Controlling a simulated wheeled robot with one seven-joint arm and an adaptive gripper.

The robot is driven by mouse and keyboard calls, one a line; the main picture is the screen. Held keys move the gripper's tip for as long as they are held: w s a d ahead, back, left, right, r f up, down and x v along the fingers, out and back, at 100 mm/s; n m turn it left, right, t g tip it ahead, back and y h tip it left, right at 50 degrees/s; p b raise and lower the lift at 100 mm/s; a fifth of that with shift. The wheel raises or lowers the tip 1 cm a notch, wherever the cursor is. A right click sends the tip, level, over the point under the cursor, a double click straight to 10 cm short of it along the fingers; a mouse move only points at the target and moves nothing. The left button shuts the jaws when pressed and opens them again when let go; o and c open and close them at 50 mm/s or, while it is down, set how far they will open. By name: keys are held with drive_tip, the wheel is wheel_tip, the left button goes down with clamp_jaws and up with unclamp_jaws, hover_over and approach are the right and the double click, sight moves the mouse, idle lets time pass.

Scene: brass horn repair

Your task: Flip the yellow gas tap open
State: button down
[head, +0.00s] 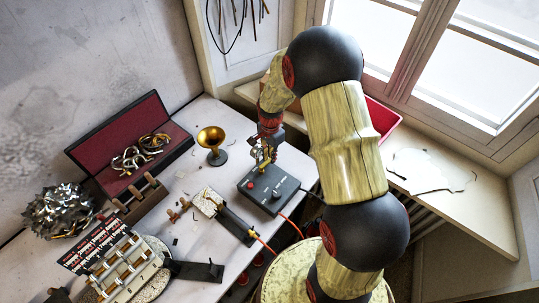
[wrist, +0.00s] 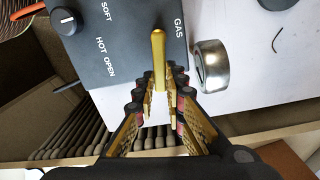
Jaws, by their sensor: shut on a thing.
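The yellow gas tap (wrist: 158,50) is a short lever on the dark grey control box (wrist: 105,45), beside the word GAS. The word OPEN is printed to the left of the lever in the wrist view. My gripper (wrist: 160,82) is shut on the tap, with one finger on each side of its lower part in that view. In the head view my gripper (head: 266,150) is at the back edge of the box (head: 263,203); the tap is hard to tell from the fingers there.
A metal ring or cup (wrist: 211,66) stands close beside the box in the wrist view. The box has a black knob (wrist: 67,20) and a red button (head: 251,185). A brass funnel (head: 211,140) and an open red-lined case (head: 125,137) stand to the left.

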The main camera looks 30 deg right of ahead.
sight(271, 179)
drive_tip(key=s+m, duration=0.1)
drive_tip(key=m, duration=0.1)
drive_tip(key=s+m, duration=0.1)
drive_tip(key=m, duration=0.2)
drive_tip(key=shift+s, duration=0.15)
drive_tip(key=m, duration=0.1)
drive_tip(key=s+m, duration=0.1)
drive_tip(key=m, duration=0.2)
drive_tip(key=shift+s+a+m+p, duration=0.3)
drive_tip(key=shift+a+m+p, duration=0.05)
drive_tip(key=shift+a+m, duration=0.05)
drive_tip(key=m, duration=0.2)
drive_tip(key=shift+s+a+m, duration=0.3)
drive_tip(key=shift+s+a, duration=0.1)
drive_tip(key=shift+s+a+m, duration=0.2)
drive_tip(key=shift+a+m, duration=0.1)
drive_tip(key=shift+m, duration=0.6)
drive_tip(key=shift+s+a+m, duration=0.2)
drive_tip(key=shift+a+m, duration=0.1)
drive_tip(key=shift+m, duration=0.6)
drive_tip(key=c, duration=1.8)
unclamp_jaws()
drive_tip(key=shift+c, duration=0.2)
drive_tip(key=shift+a, duration=0.1)
